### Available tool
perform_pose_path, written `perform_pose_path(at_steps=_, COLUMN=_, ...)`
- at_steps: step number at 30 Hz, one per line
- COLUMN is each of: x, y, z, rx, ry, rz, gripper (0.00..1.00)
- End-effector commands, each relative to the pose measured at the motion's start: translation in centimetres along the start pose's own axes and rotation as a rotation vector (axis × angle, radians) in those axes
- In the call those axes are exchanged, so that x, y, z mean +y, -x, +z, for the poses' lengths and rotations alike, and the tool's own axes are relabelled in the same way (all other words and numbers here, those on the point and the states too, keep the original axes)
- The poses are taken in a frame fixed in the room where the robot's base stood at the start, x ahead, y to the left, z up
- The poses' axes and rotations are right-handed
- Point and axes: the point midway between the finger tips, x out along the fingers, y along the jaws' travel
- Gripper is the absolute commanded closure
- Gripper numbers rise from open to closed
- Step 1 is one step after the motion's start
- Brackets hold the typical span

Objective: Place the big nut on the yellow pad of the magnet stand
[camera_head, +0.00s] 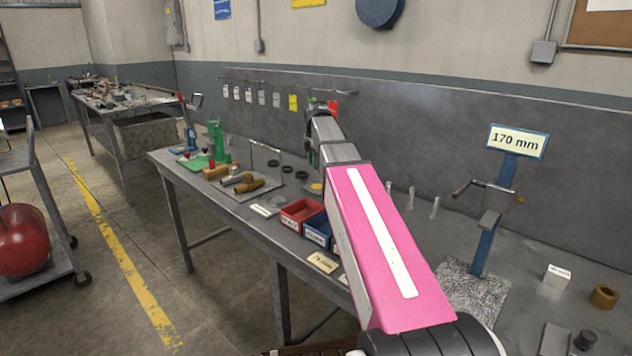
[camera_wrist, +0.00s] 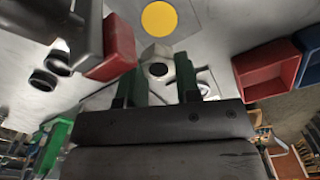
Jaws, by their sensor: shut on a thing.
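The big nut (camera_wrist: 150,53) is a grey piece with a dark round hole, seen in the wrist view between my fingertips. My gripper (camera_wrist: 158,78) has dark green fingers and is shut on it. The round yellow pad (camera_wrist: 160,18) lies just beyond the nut on a pale grey plate, apart from it in the picture. The pad also shows in the head view (camera_head: 316,187), partly hidden beside my arm. My arm hides most of the gripper and the nut there. The nut's height over the bench is hard to tell.
A red-ended dark block (camera_wrist: 112,48) stands close left of my fingers in the wrist view. Dark rings (camera_wrist: 46,76) lie farther left. A red bin (camera_head: 300,214) and a blue bin (camera_head: 318,230) stand on the bench near the pad. A blue stand marked 170 mm (camera_head: 490,235) is at right.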

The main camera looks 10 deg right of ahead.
Motion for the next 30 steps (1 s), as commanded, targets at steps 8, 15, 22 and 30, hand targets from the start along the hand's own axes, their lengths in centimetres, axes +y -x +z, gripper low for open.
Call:
perform_pose_path(at_steps=8, x=0.0, y=-3.2, z=0.0, rx=0.000, ry=0.000, rz=0.000, gripper=0.96)
perform_pose_path(at_steps=15, x=0.0, y=-4.9, z=0.0, rx=0.000, ry=0.000, rz=-0.001, gripper=0.96)
perform_pose_path(at_steps=22, x=0.0, y=-7.3, z=0.0, rx=0.000, ry=0.000, rz=0.000, gripper=0.96)
perform_pose_path(at_steps=30, x=0.0, y=-7.3, z=0.0, rx=0.000, ry=0.000, rz=0.000, gripper=0.96)
